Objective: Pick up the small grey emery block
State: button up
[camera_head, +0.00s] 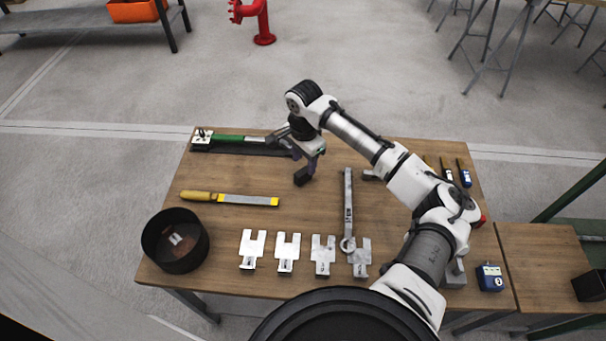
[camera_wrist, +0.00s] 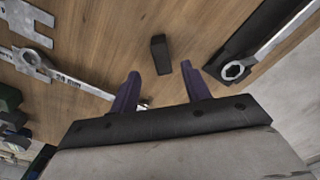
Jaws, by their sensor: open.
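The small emery block (camera_wrist: 160,54) looks dark grey in the wrist view. It lies on the bare wood of the table, just beyond the fingertips and roughly midway between them. My gripper (camera_wrist: 161,72) is open and empty, its two dark purple fingers apart and pointing at the block. In the head view my gripper (camera_head: 306,158) hangs over the middle back of the table. A dark block shape (camera_head: 301,178) shows just below it there, partly hard to tell from the fingers.
A yellow-handled file (camera_head: 245,200) lies at left, a wrench (camera_head: 348,205) at right. Several metal plates (camera_head: 287,252) line the front. A black round bin (camera_head: 170,262) stands at front left.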

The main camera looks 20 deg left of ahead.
aim_at(303, 171)
jog(key=shift+a+f+p, duration=0.2)
jog(key=shift+f+p, duration=0.55)
jog(key=shift+f, duration=2.25)
grip_shut()
